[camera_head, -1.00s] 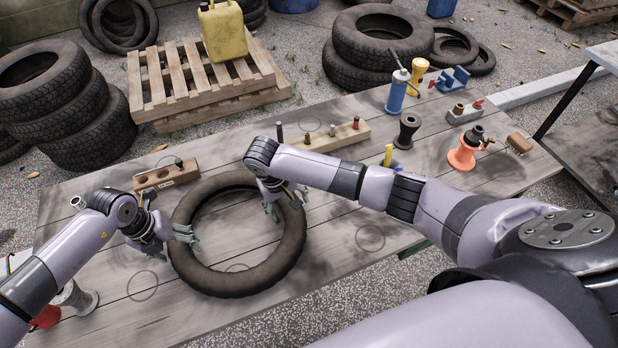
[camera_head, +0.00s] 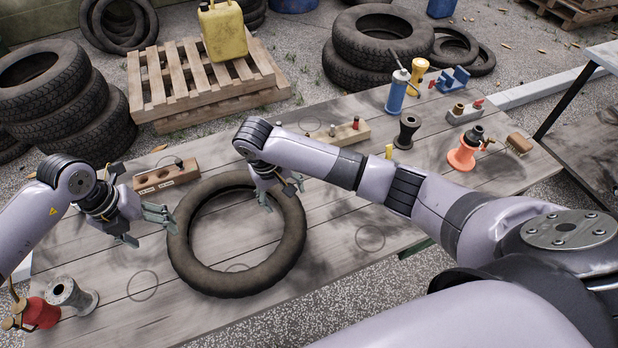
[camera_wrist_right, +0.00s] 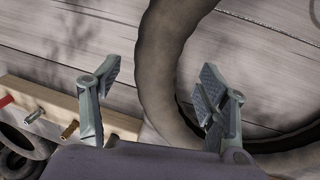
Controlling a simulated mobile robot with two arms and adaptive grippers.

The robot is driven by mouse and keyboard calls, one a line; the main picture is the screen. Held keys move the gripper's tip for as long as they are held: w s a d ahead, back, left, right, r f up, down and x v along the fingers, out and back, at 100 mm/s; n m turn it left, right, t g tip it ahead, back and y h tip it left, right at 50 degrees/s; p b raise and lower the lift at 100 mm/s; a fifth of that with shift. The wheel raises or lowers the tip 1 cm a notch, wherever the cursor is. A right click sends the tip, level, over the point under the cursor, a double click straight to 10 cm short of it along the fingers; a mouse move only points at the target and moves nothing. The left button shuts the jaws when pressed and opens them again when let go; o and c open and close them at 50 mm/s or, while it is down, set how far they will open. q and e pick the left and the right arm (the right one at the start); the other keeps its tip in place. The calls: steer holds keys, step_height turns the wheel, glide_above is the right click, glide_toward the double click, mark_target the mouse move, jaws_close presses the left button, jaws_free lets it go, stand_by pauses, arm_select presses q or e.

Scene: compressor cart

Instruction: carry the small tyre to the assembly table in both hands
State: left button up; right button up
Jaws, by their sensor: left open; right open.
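The small tyre (camera_head: 237,283) is a worn dark ring lying flat on the wooden table (camera_head: 335,235). My left gripper (camera_head: 150,226) is open and empty, just left of the tyre and apart from it. My right gripper (camera_head: 279,192) is open at the tyre's upper right rim. In the right wrist view, the tyre's wall (camera_wrist_right: 165,70) runs between the spread fingers of the right gripper (camera_wrist_right: 161,85). Whether the fingers touch it I cannot tell. Which table is the assembly table is not clear.
A brown block (camera_head: 166,177) and a wooden peg block (camera_head: 345,132) lie behind the tyre. A metal spool (camera_head: 73,297) and red can (camera_head: 38,313) stand front left. Bottles and tools crowd the back right. Another table (camera_head: 595,130) stands at the right edge.

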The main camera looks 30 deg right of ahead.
step_height(320, 180, up, 6)
steer(key=a, duration=0.1)
steer(key=shift+a, duration=0.1)
stand_by(0.4)
